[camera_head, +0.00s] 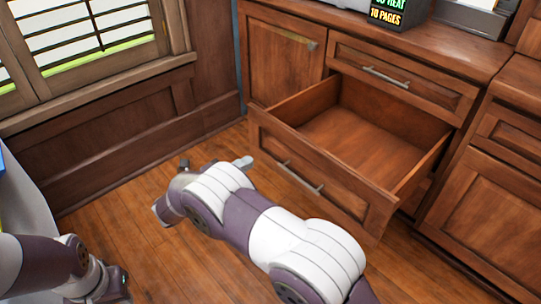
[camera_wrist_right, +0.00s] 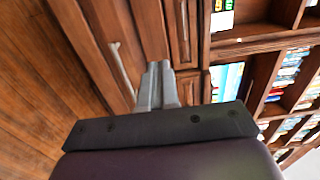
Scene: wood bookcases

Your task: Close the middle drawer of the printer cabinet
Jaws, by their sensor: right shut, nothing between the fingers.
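The wooden printer cabinet (camera_head: 285,55) stands along the wall. Its middle drawer (camera_head: 365,135) is pulled far out and looks empty. The drawer front (camera_head: 268,143) has a metal bar handle (camera_head: 300,178), which also shows in the right wrist view (camera_wrist_right: 121,68). My right gripper (camera_head: 244,162) is at the left end of the drawer front, on its outer side. Its fingers (camera_wrist_right: 157,84) are shut and empty. I cannot tell whether they touch the wood. My left gripper (camera_head: 112,288) hangs low at the bottom left, away from the cabinet; its fingers are unclear.
A closed upper drawer (camera_head: 400,80) sits above the open one, and a closed door (camera_head: 280,58) is to its left. Another wooden cabinet (camera_head: 500,190) adjoins on the right. Wooden floor (camera_head: 110,200) is clear toward the window (camera_head: 85,30). A bookcase (camera_wrist_right: 285,80) shows in the right wrist view.

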